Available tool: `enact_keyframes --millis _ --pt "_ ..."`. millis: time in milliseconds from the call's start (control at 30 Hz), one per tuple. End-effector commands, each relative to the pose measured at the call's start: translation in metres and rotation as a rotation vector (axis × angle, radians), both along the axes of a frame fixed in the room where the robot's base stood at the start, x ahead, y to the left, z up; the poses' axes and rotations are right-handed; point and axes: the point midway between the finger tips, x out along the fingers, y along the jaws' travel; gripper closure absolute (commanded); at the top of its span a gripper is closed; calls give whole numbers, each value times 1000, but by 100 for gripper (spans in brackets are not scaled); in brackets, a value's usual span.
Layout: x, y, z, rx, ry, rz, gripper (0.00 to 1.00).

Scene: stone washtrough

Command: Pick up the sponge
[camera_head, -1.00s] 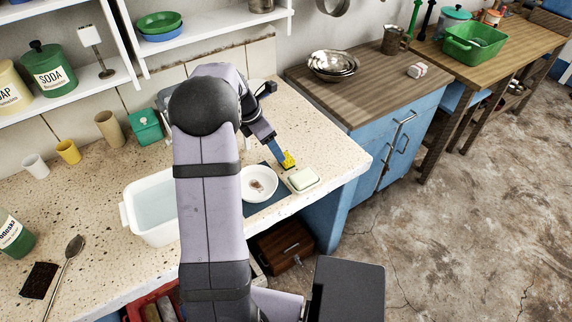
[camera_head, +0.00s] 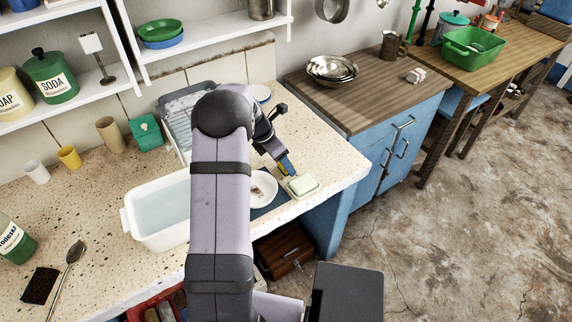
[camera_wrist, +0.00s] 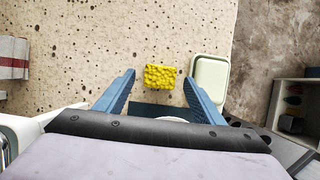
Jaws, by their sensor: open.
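The yellow sponge (camera_wrist: 160,77) lies on the speckled stone counter, left of the soap dish in the wrist view. In that view it sits between the fingertips of my gripper (camera_wrist: 158,79), with a gap on each side. Both blue fingers are spread apart and hold nothing. In the head view my gripper (camera_head: 287,167) is at the sponge, which is mostly hidden there; only a sliver of yellow shows. I cannot tell how far the fingertips are above the counter.
The soap dish (camera_wrist: 210,78) with pale soap is close to the right finger; it also shows in the head view (camera_head: 302,186). A white dish (camera_head: 263,189) on a dark blue mat (camera_head: 272,204) is near. A white basin (camera_head: 157,215) stands left. The counter's edge is right.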

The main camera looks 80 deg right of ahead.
Motion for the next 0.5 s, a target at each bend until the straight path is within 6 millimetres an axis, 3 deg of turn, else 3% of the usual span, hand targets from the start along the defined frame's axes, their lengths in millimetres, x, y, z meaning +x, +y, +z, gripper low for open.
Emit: enact_keyframes --millis 200,433,500 --pt "-4 -5 -15 -1 -1 0 38" --pt "-5 -5 -17 -1 -1 1 38" --pt "-4 -5 -16 -1 -1 1 52"
